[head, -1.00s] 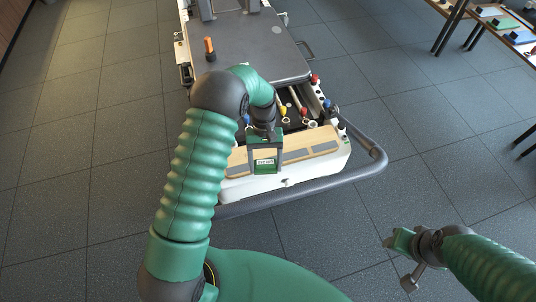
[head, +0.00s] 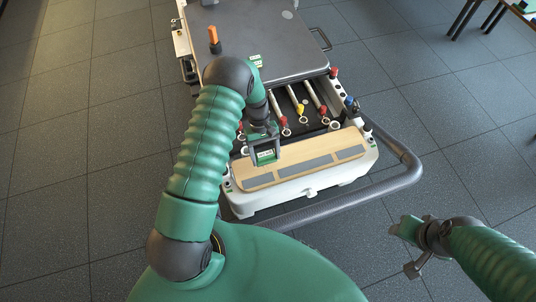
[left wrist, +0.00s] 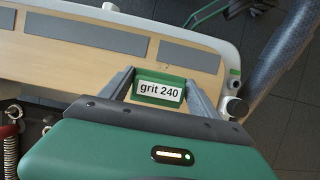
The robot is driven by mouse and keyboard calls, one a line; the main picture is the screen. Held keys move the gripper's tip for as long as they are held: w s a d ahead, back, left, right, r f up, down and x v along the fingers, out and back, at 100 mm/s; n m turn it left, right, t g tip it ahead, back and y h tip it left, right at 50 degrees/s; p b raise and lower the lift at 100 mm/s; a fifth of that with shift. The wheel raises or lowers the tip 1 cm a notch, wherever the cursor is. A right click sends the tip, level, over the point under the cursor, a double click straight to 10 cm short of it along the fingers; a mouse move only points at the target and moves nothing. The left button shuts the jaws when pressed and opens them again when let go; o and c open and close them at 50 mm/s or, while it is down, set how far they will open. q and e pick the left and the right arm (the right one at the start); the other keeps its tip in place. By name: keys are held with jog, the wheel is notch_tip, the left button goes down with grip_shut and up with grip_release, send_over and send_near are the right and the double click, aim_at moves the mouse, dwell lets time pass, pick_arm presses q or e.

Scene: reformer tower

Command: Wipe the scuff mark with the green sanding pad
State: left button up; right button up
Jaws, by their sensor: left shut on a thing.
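The green sanding pad (head: 265,156), labelled "grit 240", is held between the fingers of my left gripper (head: 263,148), which is shut on it. In the left wrist view the pad (left wrist: 160,90) shows between the two grey fingers (left wrist: 159,85). They are over the wooden strip (head: 292,173), near its left end in the head view. I cannot tell whether the pad touches the wood. A pale round patch (head: 287,14) shows on the grey carriage; I cannot tell if it is the scuff mark. My right gripper (head: 402,229) is over the floor, its opening unclear.
The grey padded carriage (head: 258,42) lies behind, with an orange-topped peg (head: 214,40) at its left. Springs with coloured ends (head: 303,107) lie between carriage and strip. A grey curved rail (head: 400,165) surrounds the near end. Floor is open on both sides.

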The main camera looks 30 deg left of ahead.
aim_at(268, 166)
pick_arm(q)
jog(key=f+b, duration=0.1)
jog(key=a+f, duration=0.1)
jog(key=f, duration=0.1)
jog(key=shift+b, duration=0.35)
jog(key=shift+s+d+r+p, duration=0.35)
jog(key=shift+d+r+p, duration=0.15)
jog(key=shift+p, duration=0.35)
jog(key=shift+c, duration=1.2)
jog(key=shift+s+d+r+p, duration=0.1)
jog(key=shift+s+d+p, duration=0.15)
jog(key=shift+d, duration=0.3)
jog(key=shift+s+d+r+p, duration=0.1)
jog(key=shift+s+d+p, duration=0.15)
jog(key=shift+d, duration=0.25)
jog(key=shift+s+d+f, duration=0.15)
jog(key=shift+s+d, duration=0.05)
jog(key=shift+d, duration=0.1)
jog(key=shift+a+f, duration=0.2)
jog(key=shift+a, duration=0.15)
jog(key=shift+d, duration=0.25)
pick_arm(e)
jog(key=shift+a+r, duration=0.15)
pick_arm(q)
jog(key=shift+a+f, duration=0.15)
jog(key=shift+f, duration=0.1)
pick_arm(e)
jog(key=shift+a, duration=0.2)
pick_arm(q)
jog(key=shift+a, duration=0.1)
